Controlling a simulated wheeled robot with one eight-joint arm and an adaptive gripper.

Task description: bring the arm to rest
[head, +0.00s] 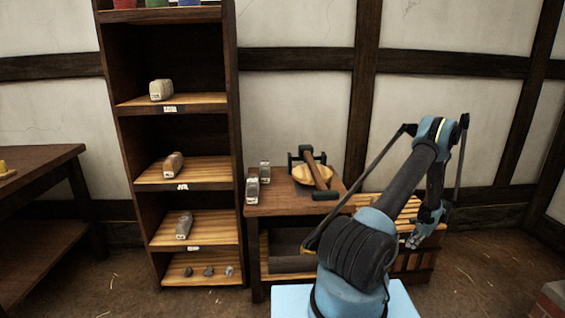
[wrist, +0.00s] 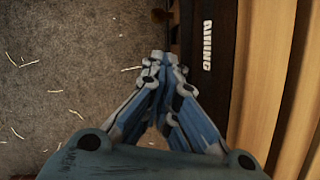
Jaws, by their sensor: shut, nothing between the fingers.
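My gripper (head: 413,241) hangs at the end of my blue and black arm, at the right of the head view, in front of a slatted wooden bench or crate. In the wrist view my gripper (wrist: 159,57) points away from the camera with its fingertips together. It is shut and empty. Below it in that view lies the grey floor, with a dark wooden edge bearing white letters close by on the right. The arm is bent, with its elbow raised.
A tall shelf (head: 230,120) stands at left with several small blocks. A small table (head: 270,207) beside it holds a mallet (head: 316,172) and two small metal-coloured objects. The slatted crate (head: 408,207) is close to my gripper. A dark workbench (head: 35,160) stands far left. Straw litters the floor.

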